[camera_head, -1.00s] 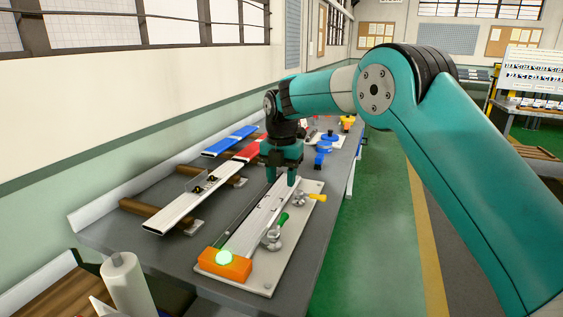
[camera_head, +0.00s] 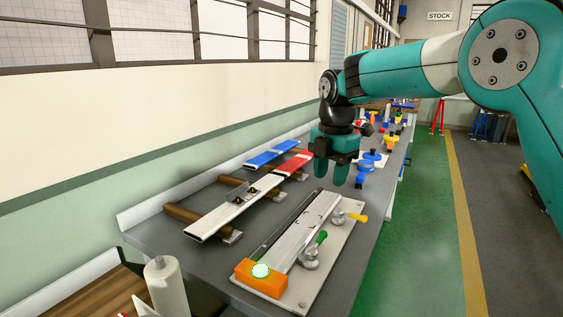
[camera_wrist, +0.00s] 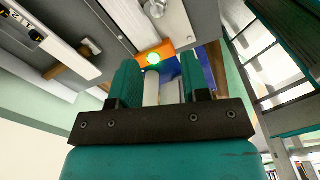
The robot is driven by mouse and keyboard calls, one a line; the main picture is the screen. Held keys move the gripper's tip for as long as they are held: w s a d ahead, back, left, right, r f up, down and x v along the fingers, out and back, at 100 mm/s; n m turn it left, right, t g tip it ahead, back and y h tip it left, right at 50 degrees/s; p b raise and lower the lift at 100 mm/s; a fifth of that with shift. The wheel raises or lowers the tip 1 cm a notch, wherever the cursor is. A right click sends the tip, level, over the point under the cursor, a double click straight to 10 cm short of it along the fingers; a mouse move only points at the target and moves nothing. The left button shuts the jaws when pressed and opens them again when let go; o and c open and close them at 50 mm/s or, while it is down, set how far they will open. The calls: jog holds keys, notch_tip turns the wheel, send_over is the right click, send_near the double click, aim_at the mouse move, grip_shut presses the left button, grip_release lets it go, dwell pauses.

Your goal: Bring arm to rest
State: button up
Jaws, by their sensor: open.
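My gripper (camera_head: 340,180) hangs open and empty above the bench, fingers pointing down. It is raised clear of the silver profile (camera_head: 300,232), which lies on the pale fixture plate (camera_head: 335,250). In the wrist view, my gripper's two fingers (camera_wrist: 158,85) are apart with nothing held between them. An orange block (camera_head: 262,284) with a lit green light sits at the near end of the profile. Two toggle clamps stand along its right side, one with a green handle (camera_head: 321,238) and one with a yellow handle (camera_head: 357,217).
Another silver profile (camera_head: 225,215) lies left on brown supports, with red (camera_head: 294,163) and blue (camera_head: 270,153) profiles behind it. Blue and yellow items stand farther along the bench. A white roll (camera_head: 165,288) stands at the near left. The green floor at right is clear.

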jog(key=s+f+m+y, duration=0.1)
jog(key=s+m+y, duration=0.1)
jog(key=s+m, duration=0.7)
jog(key=s+f+m+y, duration=0.1)
jog(key=s+m, duration=0.8)
jog(key=s, duration=1.6)
jog(key=shift+s+m+y, duration=0.3)
jog(key=shift+m+y, duration=0.1)
